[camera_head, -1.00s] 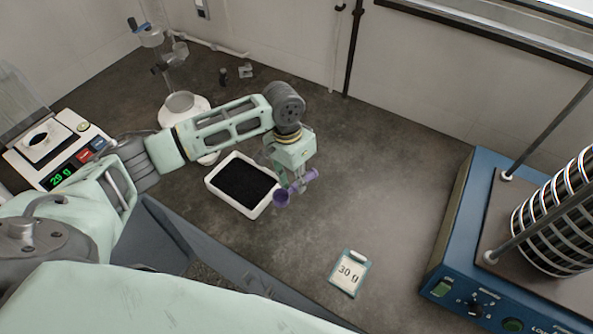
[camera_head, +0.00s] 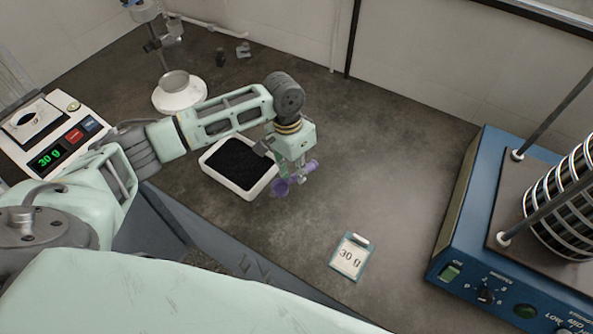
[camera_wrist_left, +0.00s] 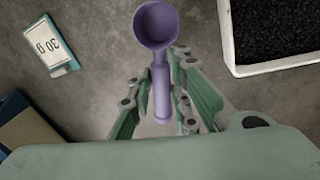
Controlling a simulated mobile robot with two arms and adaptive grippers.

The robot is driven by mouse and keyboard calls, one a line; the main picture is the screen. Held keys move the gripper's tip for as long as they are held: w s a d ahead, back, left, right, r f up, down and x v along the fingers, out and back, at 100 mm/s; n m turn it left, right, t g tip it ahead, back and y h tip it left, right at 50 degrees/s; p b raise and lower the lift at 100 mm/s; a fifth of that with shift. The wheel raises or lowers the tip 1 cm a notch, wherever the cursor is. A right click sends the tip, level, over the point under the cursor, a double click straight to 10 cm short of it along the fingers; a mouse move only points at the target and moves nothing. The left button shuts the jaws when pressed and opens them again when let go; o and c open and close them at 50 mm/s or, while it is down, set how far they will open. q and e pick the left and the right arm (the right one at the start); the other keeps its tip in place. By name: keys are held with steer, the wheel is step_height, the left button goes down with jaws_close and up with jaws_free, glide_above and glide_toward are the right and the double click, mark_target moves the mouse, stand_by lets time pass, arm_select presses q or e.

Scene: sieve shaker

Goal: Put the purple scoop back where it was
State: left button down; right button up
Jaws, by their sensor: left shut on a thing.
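The purple scoop (camera_head: 283,186) is in my left gripper (camera_head: 301,173), just right of the tray's near right edge in the head view. In the left wrist view the scoop (camera_wrist_left: 157,27) has its round bowl pointing away, and its handle runs back between the fingers of my left gripper (camera_wrist_left: 162,95). The gripper is shut on the handle. The bowl looks empty. I cannot tell whether the scoop touches the bench. My right gripper is not in view.
A white tray (camera_head: 207,159) of black grains lies beside the gripper. A balance (camera_head: 75,132) reading 30 g stands at left. A 30 g card (camera_head: 350,256) lies in front. A blue sieve shaker (camera_head: 459,205) stands at right.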

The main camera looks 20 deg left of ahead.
arm_select(q)
steer(key=shift+f+b, duration=0.8)
steer(key=shift+f, duration=0.4)
steer(key=shift+f+b, duration=0.45)
steer(key=shift+f, duration=1.45)
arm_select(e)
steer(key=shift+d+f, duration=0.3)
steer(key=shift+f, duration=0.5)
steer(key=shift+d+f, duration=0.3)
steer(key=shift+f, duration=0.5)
arm_select(q)
steer(key=c, duration=1.5)
jaws_free()
steer(key=shift+c, duration=0.2)
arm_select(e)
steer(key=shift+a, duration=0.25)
arm_select(q)
steer(key=shift+r, duration=0.1)
step_height(320, 180, up, 12)
steer(key=a, duration=0.1)
steer(key=shift+w+a, duration=0.3)
steer(key=shift+w, duration=0.05)
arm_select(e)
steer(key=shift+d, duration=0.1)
